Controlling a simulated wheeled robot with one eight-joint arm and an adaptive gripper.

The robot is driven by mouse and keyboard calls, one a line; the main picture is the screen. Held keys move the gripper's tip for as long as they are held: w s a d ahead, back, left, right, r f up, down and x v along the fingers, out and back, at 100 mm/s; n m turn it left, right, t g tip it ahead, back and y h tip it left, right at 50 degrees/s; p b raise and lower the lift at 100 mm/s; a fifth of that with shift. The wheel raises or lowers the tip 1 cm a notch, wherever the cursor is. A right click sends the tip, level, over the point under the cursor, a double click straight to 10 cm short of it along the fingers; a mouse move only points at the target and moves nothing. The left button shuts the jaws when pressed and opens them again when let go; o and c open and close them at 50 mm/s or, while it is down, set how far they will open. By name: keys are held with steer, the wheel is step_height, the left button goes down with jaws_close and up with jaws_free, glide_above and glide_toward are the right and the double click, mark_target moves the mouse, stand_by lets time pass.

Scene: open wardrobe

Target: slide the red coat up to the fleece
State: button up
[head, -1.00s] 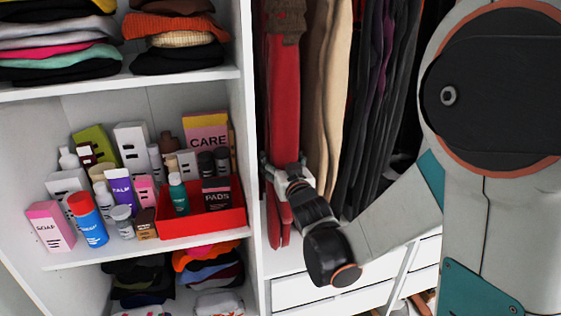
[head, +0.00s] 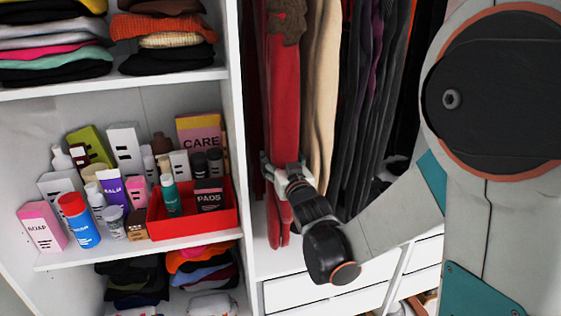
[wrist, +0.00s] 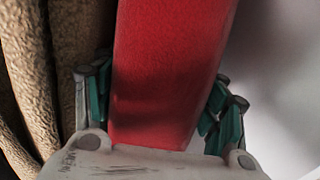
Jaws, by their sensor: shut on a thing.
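The red coat (head: 284,100) hangs near the left side of the hanging space, with a brown shaggy piece (head: 286,22) at its top. My gripper (head: 281,162) is shut on the red coat's lower part. In the wrist view, the red coat (wrist: 170,70) lies between the fingers of my gripper (wrist: 160,92). A beige garment, seemingly the fleece (head: 322,90), hangs just right of the coat. Its nubby tan folds (wrist: 28,70) are close beside the left finger in the wrist view. I cannot tell whether coat and fleece touch.
Several dark garments (head: 372,110) hang right of the fleece. A dark red garment (head: 256,90) hangs left of the coat, near the white divider (head: 240,130). Left shelves hold folded clothes, toiletries and a red tray (head: 190,226). White drawers (head: 300,290) are below.

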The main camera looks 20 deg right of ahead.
steer(key=shift+d, duration=0.2)
steer(key=o, duration=2)
steer(key=shift+d, duration=0.15)
steer(key=s, duration=1.2)
steer(key=shift+s, duration=0.1)
